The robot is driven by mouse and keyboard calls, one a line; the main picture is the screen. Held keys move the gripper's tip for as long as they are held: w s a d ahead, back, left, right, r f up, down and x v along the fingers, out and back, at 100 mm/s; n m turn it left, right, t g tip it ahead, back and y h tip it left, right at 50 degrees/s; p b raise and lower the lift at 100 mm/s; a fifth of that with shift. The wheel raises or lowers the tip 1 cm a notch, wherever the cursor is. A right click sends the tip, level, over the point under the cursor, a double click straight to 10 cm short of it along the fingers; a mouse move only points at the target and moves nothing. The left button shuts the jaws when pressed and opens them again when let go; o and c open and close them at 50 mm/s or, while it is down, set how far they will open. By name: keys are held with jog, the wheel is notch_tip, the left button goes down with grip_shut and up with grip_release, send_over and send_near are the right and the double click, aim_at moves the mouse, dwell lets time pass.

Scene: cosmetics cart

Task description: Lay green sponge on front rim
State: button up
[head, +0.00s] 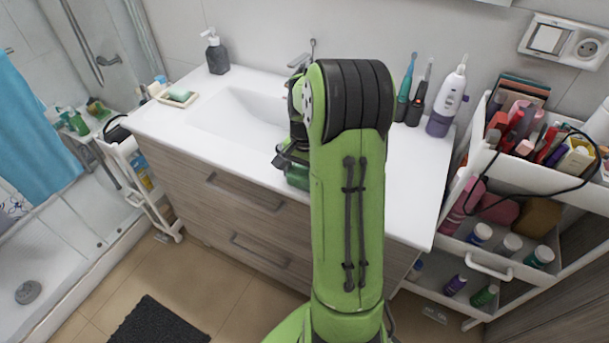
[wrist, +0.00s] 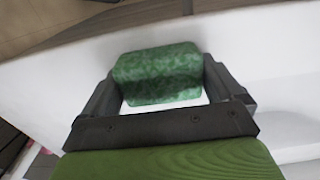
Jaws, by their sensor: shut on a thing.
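The green sponge (wrist: 158,72) is a mottled dark green block in the wrist view, held between the two dark fingers of my gripper (wrist: 161,82). The sponge is over the white front rim (wrist: 60,85) of the washbasin top, near its outer edge. I cannot tell whether it touches the rim. In the head view my green arm hides much of the gripper. A green patch (head: 298,177) that seems to be the sponge shows beside the arm at the front rim (head: 240,160).
The basin (head: 235,110) lies behind the rim. A soap dish (head: 178,96) and a dark dispenser (head: 215,52) stand at the left. Toothbrushes (head: 407,85) and a white and purple bottle (head: 447,98) stand at the right. A loaded cart (head: 490,265) is beside the vanity.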

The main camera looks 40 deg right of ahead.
aim_at(305, 173)
jog(key=o, duration=0.6)
jog(key=shift+f, duration=0.1)
jog(key=shift+c, duration=0.2)
jog(key=a+r+n+p, duration=0.1)
jog(key=a+r+p, duration=0.15)
jog(key=r, duration=0.55)
jog(key=a+r+n+p, duration=0.1)
jog(key=a+r, duration=0.2)
jog(key=r, duration=0.5)
jog(key=s+a+r+n+t, duration=0.3)
jog(key=s+a+n+t, duration=0.2)
jog(key=s+a+n, duration=0.7)
jog(key=s+a, duration=0.3)
jog(key=a, duration=0.2)
jog(key=shift+s+a+t, duration=0.3)
